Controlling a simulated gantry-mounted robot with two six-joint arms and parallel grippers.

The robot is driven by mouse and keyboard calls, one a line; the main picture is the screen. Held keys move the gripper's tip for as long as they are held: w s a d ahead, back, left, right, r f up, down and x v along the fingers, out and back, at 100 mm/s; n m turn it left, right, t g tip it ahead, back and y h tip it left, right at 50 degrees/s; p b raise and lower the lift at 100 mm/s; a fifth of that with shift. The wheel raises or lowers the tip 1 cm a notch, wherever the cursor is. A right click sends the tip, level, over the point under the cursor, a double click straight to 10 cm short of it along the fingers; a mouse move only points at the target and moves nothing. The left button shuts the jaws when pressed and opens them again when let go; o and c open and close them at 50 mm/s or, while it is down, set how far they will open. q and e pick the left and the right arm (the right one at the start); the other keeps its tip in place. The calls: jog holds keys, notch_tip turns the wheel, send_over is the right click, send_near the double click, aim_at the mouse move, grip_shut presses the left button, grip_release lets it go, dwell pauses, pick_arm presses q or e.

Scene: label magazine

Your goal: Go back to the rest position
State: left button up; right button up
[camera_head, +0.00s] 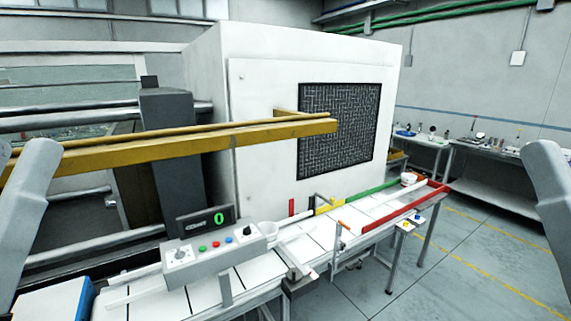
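Neither of my grippers shows in the head view. Only a pale grey link of my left arm is visible at the left edge, and a similar link of my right arm at the right edge. Both links are cut off by the frame, so what the fingers hold is hidden. Neither visible link touches the conveyor line (205,296) or the machine.
A white machine cabinet (262,120) with a dark grille (340,125) stands behind the line. A yellow beam (180,143) crosses in front of it. A control box (215,247) with a green display (219,217) stands near the front. Free floor (470,270) lies at right.

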pick_arm(q)
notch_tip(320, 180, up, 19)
jog(key=p, duration=1.5)
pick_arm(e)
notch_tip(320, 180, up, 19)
